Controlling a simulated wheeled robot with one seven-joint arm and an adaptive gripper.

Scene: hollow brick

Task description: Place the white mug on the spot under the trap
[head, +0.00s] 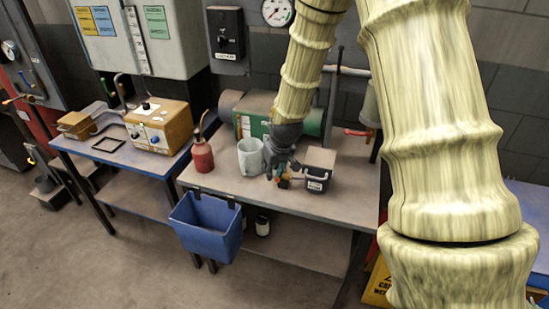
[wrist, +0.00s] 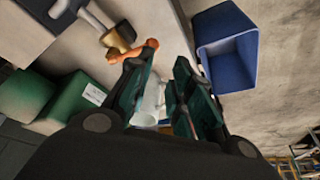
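The white mug (head: 250,157) stands upright on the right bench in the head view. My gripper (head: 283,178) is just to its right, pointing down, between the mug and a dark grey box (head: 318,170). In the wrist view, the fingers of my gripper (wrist: 157,75) are apart, and part of the white mug (wrist: 150,102) shows in the gap between them. I cannot tell whether they touch it. A small brass-coloured fitting on a pipe (head: 76,124) stands on the left bench. A dark square outline (head: 108,145) lies right of it; I cannot tell which part is the trap.
A red oil can (head: 202,155) stands left of the mug, and a green cylinder (head: 255,120) lies behind it. A blue bin (head: 206,226) hangs at the bench front and shows in the wrist view (wrist: 228,50). An orange-brown control box (head: 157,125) stands on the left bench.

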